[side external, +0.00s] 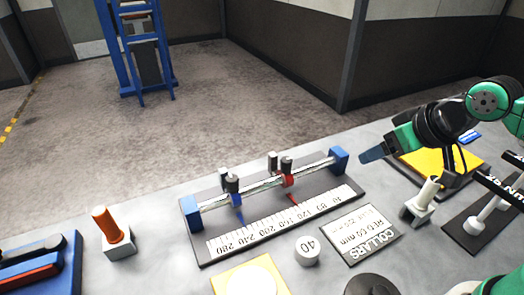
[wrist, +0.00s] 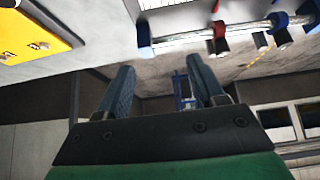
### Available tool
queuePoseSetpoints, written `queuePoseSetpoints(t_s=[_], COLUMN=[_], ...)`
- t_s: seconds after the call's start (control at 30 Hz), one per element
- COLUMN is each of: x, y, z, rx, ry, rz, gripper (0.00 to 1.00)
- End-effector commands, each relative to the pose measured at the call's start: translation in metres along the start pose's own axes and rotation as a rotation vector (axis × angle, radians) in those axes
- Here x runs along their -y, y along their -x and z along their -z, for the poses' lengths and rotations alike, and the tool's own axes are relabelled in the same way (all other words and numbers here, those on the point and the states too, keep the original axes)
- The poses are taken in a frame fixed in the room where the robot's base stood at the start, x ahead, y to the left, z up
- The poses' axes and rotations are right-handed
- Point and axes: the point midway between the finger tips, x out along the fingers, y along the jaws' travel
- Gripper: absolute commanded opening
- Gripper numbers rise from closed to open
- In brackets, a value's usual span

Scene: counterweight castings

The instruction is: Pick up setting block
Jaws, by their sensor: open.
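I cannot tell for sure which piece is the setting block. A short pale cylinder marked 40 (side external: 307,250) stands on the bench in front of the scale board. A white post in a pale block (side external: 418,208) stands right of the collars card. My gripper (side external: 372,155) is above the bench, past the right end of the rail, apart from these pieces. In the wrist view my gripper (wrist: 160,65) has its two blue fingers spread, with nothing between them.
The rail (side external: 265,186) carries a blue and a red collar over the scale board (side external: 270,228). A collars card (side external: 361,235), yellow plate (side external: 440,150), orange-handled piece (side external: 113,231) and blue tray (side external: 35,270) lie around. A blue frame (side external: 145,50) stands on the floor beyond.

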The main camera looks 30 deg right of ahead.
Motion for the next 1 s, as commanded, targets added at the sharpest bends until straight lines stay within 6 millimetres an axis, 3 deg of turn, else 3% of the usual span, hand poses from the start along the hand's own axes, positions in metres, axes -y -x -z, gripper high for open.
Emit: queuePoseSetpoints(t_s=[0.33,0.37,0.43,0.47,0.77,0.87,1.0], x=[0.000,0.000,0.000,0.000,0.002,0.011,0.043], y=[0.000,0.000,0.000,0.000,0.000,-0.004,-0.015], z=[0.000,0.000,0.000,0.000,0.000,0.000,-0.004], rx=[0.000,0.000,0.000,0.000,0.006,0.045,0.181], ry=[0.001,0.001,0.001,0.001,0.000,-0.007,-0.030], rz=[0.000,0.000,0.000,0.000,0.004,0.023,0.067], gripper=[0.62,0.65,0.85,0.90,0.90,0.90,0.90])
